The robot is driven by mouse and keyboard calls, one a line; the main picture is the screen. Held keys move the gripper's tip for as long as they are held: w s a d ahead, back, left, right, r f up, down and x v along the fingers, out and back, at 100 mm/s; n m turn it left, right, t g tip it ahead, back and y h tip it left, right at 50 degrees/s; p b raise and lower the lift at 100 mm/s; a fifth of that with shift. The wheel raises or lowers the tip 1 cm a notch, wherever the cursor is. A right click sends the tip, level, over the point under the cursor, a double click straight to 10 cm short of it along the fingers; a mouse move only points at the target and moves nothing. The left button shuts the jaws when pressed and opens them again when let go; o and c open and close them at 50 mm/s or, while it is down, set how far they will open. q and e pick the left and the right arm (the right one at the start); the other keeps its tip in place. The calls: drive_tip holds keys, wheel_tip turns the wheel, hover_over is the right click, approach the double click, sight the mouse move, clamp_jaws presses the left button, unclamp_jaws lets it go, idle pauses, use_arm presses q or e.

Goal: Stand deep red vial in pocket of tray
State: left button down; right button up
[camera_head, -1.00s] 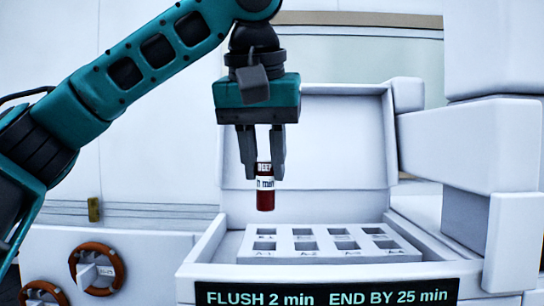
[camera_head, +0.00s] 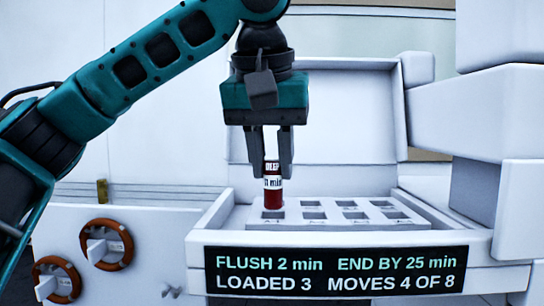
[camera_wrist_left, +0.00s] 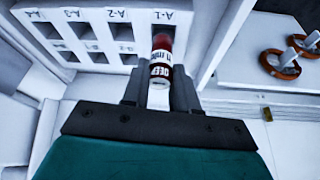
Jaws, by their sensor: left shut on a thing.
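The deep red vial (camera_head: 272,190) has a dark red body and a white printed label. My left gripper (camera_head: 272,170) is shut on its upper part and holds it upright over the left end of the tray. The vial (camera_wrist_left: 161,55) also shows between the fingers in the left wrist view. The white tray (camera_head: 362,195) has two rows of square pockets; the tray (camera_wrist_left: 99,33) shows labels A-1 to A-4 in the wrist view. The vial's lower end is at the A-1 column; I cannot tell whether it is inside a pocket. My right gripper is out of view.
The tray sits in a white box with a raised lid (camera_head: 345,130) behind it. A display panel (camera_head: 336,270) is on the front. White blocks (camera_head: 480,110) stand close at the right. Two brown ring knobs (camera_head: 107,247) are at the lower left.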

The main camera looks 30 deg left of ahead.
sight(271, 182)
use_arm(q)
drive_tip(key=shift+p, duration=0.3)
drive_tip(key=shift+f, duration=0.2)
idle(0.5)
drive_tip(key=shift+f+b, duration=0.9)
drive_tip(key=shift+f, duration=0.2)
drive_tip(key=shift+f, duration=0.15)
drive_tip(key=shift+f+b, duration=0.3)
drive_tip(key=shift+f, duration=0.25)
drive_tip(key=c, duration=0.8)
unclamp_jaws()
drive_tip(key=shift+o, duration=0.3)
